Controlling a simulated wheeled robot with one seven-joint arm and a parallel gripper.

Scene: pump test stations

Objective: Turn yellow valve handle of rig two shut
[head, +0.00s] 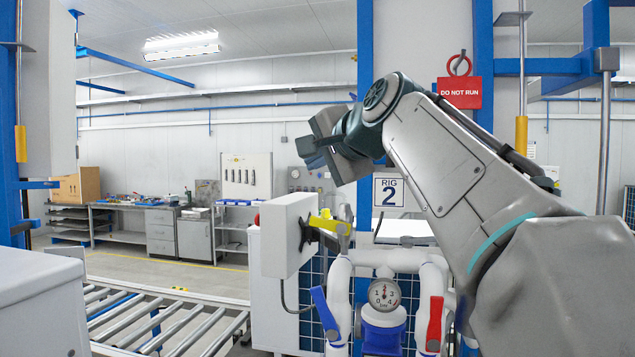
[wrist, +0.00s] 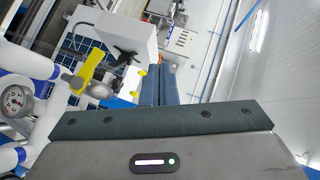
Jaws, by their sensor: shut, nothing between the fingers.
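The yellow valve handle (head: 330,224) sits on the white pipework of the rig marked 2, beside a white box (head: 287,236). In the head view it lies nearly level. In the wrist view the yellow handle (wrist: 88,70) is left of my fingers, slanting over a grey valve body (wrist: 101,88). My gripper (head: 310,150) is above the handle in the head view, apart from it. In the wrist view my gripper (wrist: 165,72) has its fingers together with nothing between them.
A blue handle (head: 324,314) and a red handle (head: 435,322) hang on the pipes below, either side of a gauge (head: 384,294). The rig sign (head: 389,191) and a red DO NOT RUN tag (head: 459,93) are behind. A roller conveyor (head: 165,322) lies left.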

